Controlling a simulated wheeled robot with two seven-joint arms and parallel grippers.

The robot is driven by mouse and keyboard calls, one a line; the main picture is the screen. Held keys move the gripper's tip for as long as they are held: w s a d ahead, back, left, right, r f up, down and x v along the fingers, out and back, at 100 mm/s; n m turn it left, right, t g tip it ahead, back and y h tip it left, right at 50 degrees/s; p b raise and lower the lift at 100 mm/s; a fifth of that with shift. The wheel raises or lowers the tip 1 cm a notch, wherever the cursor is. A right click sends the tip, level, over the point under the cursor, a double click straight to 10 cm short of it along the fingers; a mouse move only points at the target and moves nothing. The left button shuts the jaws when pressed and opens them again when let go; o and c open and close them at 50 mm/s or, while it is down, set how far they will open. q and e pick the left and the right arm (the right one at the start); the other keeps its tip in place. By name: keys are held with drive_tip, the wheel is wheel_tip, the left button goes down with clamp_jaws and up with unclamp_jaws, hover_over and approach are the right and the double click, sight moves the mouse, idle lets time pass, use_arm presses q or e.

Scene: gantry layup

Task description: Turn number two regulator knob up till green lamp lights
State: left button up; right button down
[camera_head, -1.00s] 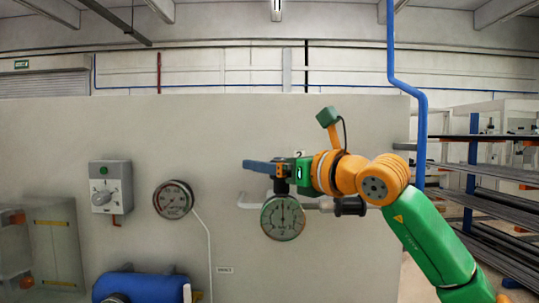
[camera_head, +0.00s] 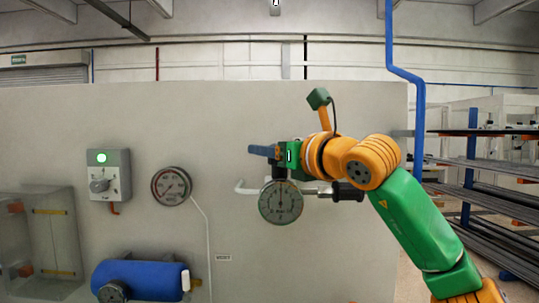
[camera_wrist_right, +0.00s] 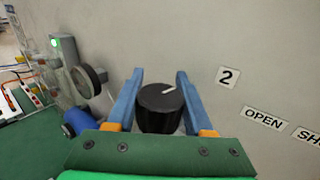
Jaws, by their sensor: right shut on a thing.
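The number two regulator knob (camera_wrist_right: 161,108) is black with a white pointer mark that points to the upper right in the wrist view. It sits between the two blue fingers of my right gripper (camera_head: 262,151), which is shut on it. The arm hides the knob in the head view. A label "2" (camera_wrist_right: 228,77) is on the wall beside it. The green lamp (camera_head: 101,157) on the grey box (camera_head: 124,176) at the left is lit bright; it also glows in the wrist view (camera_wrist_right: 55,43). My left gripper is not in view.
A round gauge (camera_head: 281,203) hangs just below my right gripper, its needle near upright. Another gauge (camera_head: 171,186) is on the wall to the left. A blue cylinder (camera_head: 150,277) is at the lower left. OPEN and partly cut-off labels (camera_wrist_right: 263,119) are beside the knob.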

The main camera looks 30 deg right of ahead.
drive_tip(key=shift+c, duration=1.4)
unclamp_jaws()
drive_tip(key=s+b, duration=0.2)
drive_tip(key=shift+s+d+f, duration=0.2)
drive_tip(key=shift+s+f, duration=0.1)
drive_tip(key=shift+f, duration=0.05)
drive_tip(key=s, duration=0.1)
drive_tip(key=s+b, duration=0.1)
drive_tip(key=s, duration=0.2)
drive_tip(key=shift+s+d+r+b, duration=0.15)
drive_tip(key=shift+d+r+b, duration=0.1)
drive_tip(key=shift+d+b, duration=0.05)
drive_tip(key=shift+s, duration=0.1)
